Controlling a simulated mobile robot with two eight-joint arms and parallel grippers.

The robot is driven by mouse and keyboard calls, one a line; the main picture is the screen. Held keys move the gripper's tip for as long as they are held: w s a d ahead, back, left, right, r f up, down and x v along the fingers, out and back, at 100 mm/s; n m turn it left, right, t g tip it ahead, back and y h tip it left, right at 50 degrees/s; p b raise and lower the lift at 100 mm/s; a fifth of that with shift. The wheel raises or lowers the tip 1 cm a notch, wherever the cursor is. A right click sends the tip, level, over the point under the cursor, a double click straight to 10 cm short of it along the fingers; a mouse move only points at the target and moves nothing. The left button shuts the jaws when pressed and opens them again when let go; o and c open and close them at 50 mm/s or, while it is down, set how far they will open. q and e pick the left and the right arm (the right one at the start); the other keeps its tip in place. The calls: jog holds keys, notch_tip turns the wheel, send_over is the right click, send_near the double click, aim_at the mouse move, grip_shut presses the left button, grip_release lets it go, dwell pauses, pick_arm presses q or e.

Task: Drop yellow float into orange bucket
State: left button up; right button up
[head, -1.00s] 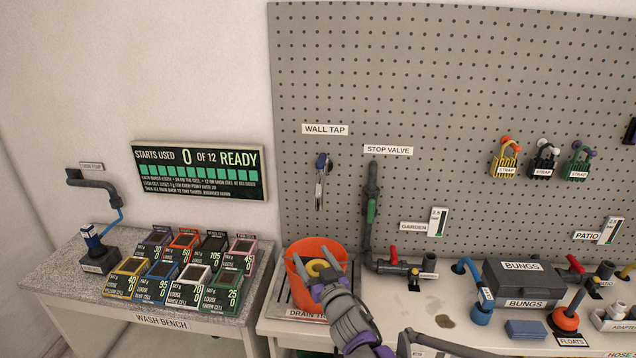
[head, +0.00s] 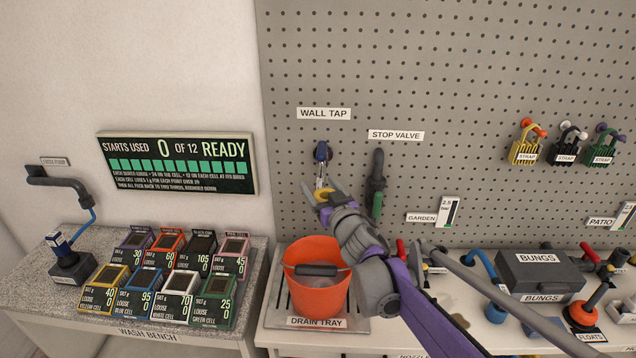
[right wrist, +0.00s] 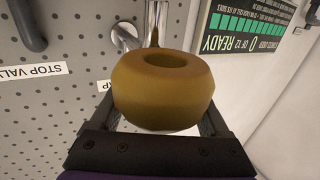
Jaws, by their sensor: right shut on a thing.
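The yellow float (head: 324,195) is a thick ring held by my right gripper (head: 322,192). In the right wrist view the float (right wrist: 162,88) sits between the two fingers, its hole showing on top. In the head view it is in front of the pegboard, above the orange bucket and partly hidden by the gripper. The orange bucket (head: 318,293) stands upright on the drain tray, with a dark cylindrical grip across its opening. My left gripper is not in view.
The drain tray (head: 361,325) carries the bucket. The wall tap (head: 321,153) is close behind my right gripper; the stop valve pipe (head: 376,180) is to its right. Several cells stand on the wash bench (head: 30,290) at left. A bungs box (head: 540,272) is at right.

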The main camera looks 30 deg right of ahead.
notch_tip(320, 180, down, 5)
jog(key=shift+b, duration=1.15)
jog(key=o, duration=1.2)
jog(key=s, duration=0.3)
jog(key=s+a, duration=0.1)
jog(key=s, duration=0.6)
jog(key=shift+s+a, duration=0.15)
jog(key=shift+s, duration=0.25)
